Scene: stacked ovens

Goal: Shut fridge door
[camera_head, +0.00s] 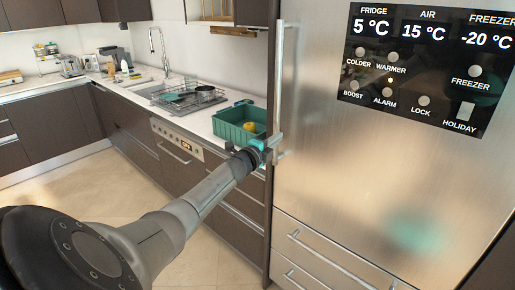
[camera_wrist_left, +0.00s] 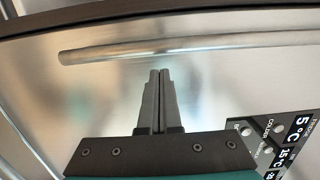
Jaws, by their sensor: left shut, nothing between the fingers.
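The steel fridge door (camera_head: 350,170) fills the right of the head view and looks flush with the drawer front (camera_head: 330,255) below it. Its long vertical handle (camera_head: 281,80) runs along the door's left edge. My left gripper (camera_head: 277,145) is at the lower end of this handle. In the left wrist view, my left gripper's fingers (camera_wrist_left: 159,76) are together and empty, pointing at the door surface (camera_wrist_left: 100,85). The handle (camera_wrist_left: 190,43) crosses just beyond the fingertips there; I cannot tell if they touch it. My right gripper is not in view.
A display panel (camera_head: 430,60) is on the door's upper part. Left of the fridge, a counter (camera_head: 200,122) holds a green crate (camera_head: 238,121) with a yellow item, a dish rack (camera_head: 190,98) and a sink. Open floor (camera_head: 100,185) lies before the cabinets.

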